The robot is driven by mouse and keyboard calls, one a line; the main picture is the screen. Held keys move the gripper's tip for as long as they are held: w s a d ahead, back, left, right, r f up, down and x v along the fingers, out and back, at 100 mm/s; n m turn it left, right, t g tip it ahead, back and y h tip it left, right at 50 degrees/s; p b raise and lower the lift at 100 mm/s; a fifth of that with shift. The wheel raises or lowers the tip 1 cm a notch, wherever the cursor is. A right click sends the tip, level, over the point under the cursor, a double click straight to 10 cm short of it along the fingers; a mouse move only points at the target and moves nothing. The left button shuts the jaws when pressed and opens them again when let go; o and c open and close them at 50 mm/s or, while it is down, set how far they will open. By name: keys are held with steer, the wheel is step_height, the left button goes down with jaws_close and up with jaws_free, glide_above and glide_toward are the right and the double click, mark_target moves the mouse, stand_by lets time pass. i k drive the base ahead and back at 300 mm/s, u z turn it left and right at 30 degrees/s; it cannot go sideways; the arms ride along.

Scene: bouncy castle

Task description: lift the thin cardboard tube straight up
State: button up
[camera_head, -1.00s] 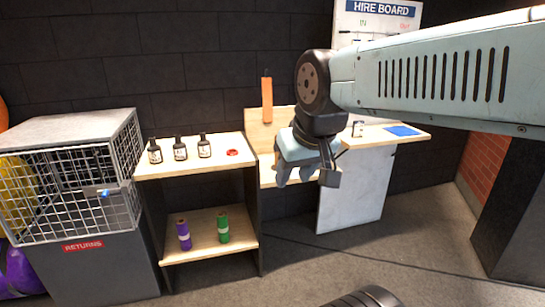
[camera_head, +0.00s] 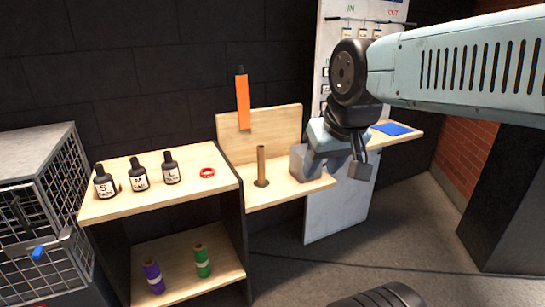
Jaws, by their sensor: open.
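The thin cardboard tube (camera_head: 261,163) is brown and stands upright on a dark round base (camera_head: 261,183) on the lower wooden shelf (camera_head: 286,190).
Several black bottles (camera_head: 138,175) and a red ring (camera_head: 207,172) sit on the higher shelf at left. Purple (camera_head: 154,277) and green (camera_head: 202,261) rolls stand below. A wire cage (camera_head: 55,210) is at far left.

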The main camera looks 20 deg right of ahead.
mark_target(261, 149)
steer(key=z, duration=0.5)
steer(key=i, duration=1.6)
steer(key=z, duration=0.25)
